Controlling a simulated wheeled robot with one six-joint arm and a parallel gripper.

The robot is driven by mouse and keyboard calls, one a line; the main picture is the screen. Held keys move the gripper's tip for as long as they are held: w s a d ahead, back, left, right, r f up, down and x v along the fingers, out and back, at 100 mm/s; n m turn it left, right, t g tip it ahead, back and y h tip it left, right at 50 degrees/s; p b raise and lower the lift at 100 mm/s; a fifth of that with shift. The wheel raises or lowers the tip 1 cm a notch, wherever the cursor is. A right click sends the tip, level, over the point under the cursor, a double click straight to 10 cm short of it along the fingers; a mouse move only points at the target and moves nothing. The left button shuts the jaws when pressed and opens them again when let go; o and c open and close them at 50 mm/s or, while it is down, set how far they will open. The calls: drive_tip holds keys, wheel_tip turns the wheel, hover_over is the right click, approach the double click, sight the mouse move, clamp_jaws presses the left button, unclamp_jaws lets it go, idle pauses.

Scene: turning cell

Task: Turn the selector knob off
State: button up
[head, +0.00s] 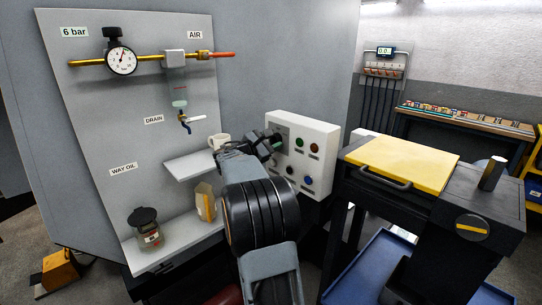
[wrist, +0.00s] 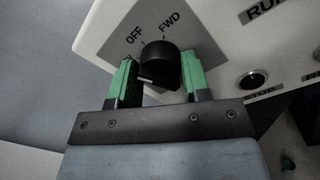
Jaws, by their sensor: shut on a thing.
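The selector knob (wrist: 160,62) is black and sits on a grey plate (wrist: 112,48) marked OFF and FWD, with another mark at the left mostly hidden by a finger. My gripper (wrist: 158,72) has its green fingers on either side of the knob and is shut on it.
Several push buttons, including a green one (head: 299,142) and a blue one (head: 308,181), sit right of the knob on the box. A shelf with a white cup (head: 219,140) is close left of my gripper.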

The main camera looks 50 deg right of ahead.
drive_tip(key=m+b, duration=0.1)
drive_tip(key=b, duration=0.1)
drive_tip(key=m+b, duration=0.2)
drive_tip(key=shift+f, duration=0.3)
drive_tip(key=shift+r+m+b, duration=0.1)
drive_tip(key=shift+m+b, duration=0.6)
drive_tip(key=o, duration=0.9)
drive_tip(key=shift+r, duration=0.15)
drive_tip(key=a+b, duration=0.1)
drive_tip(key=a, duration=1.2)
drive_tip(key=shift+w+a+f, duration=0.2)
drive_tip(key=shift+a+f, duration=0.15)
drive_tip(key=shift+a, duration=0.05)
